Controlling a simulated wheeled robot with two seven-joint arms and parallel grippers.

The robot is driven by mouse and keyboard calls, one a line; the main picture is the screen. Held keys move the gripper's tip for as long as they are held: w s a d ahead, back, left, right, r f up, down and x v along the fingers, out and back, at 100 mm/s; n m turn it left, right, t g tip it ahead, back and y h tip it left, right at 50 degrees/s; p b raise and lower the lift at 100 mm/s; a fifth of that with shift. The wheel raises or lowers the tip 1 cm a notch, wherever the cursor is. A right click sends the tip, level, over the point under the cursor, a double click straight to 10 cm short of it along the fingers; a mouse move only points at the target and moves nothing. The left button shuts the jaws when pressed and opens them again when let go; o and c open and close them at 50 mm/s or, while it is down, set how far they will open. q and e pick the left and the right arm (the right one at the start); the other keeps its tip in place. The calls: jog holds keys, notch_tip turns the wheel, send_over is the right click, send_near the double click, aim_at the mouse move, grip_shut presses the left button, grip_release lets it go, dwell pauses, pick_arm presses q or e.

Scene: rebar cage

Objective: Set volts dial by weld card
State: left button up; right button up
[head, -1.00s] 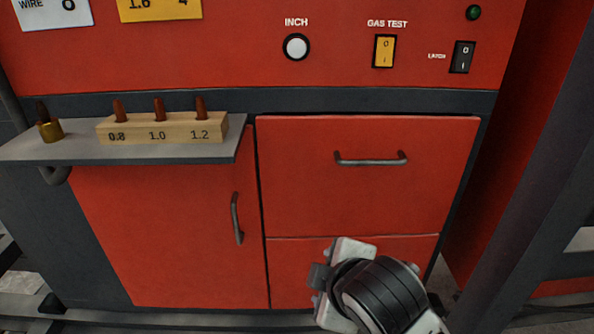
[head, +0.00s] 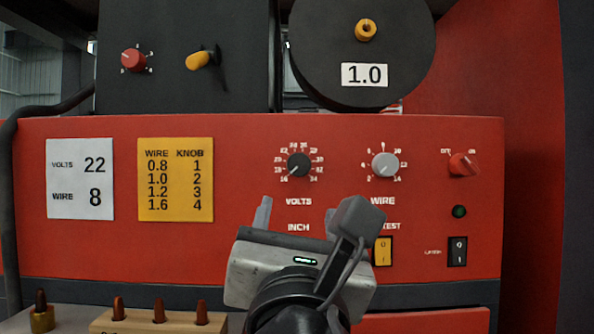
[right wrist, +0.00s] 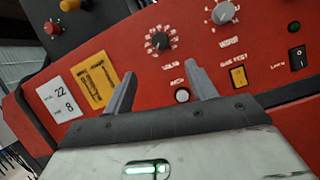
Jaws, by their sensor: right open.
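The black volts dial (head: 299,165) is on the red welder panel, above the word VOLTS. Its white mark appears to point to the lower left, near 16. The white weld card (head: 80,180) at the left reads VOLTS 22 and WIRE 8. My right gripper (head: 307,215) is open and empty, below the volts dial and in front of the INCH row. In the right wrist view the volts dial (right wrist: 158,41) lies beyond the gap between the open fingers (right wrist: 160,75), not touched. My left gripper is not in view.
The grey wire dial (head: 385,164) sits right of the volts dial, with a red off/on switch (head: 463,163) farther right. A yellow wire-knob chart (head: 175,180) is beside the card. A wooden tip block (head: 140,320) stands on the shelf below. A spool marked 1.0 (head: 363,40) is above.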

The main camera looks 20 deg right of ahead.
aim_at(299, 166)
jog(key=p+x, duration=0.4)
jog(key=x, duration=0.9)
jog(key=shift+w, duration=0.15)
jog(key=shift+w+d+r, duration=0.2)
jog(key=shift+w, duration=0.3)
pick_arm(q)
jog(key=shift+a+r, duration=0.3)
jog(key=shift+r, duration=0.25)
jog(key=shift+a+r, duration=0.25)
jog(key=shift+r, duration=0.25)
pick_arm(e)
jog(key=c, duration=1)
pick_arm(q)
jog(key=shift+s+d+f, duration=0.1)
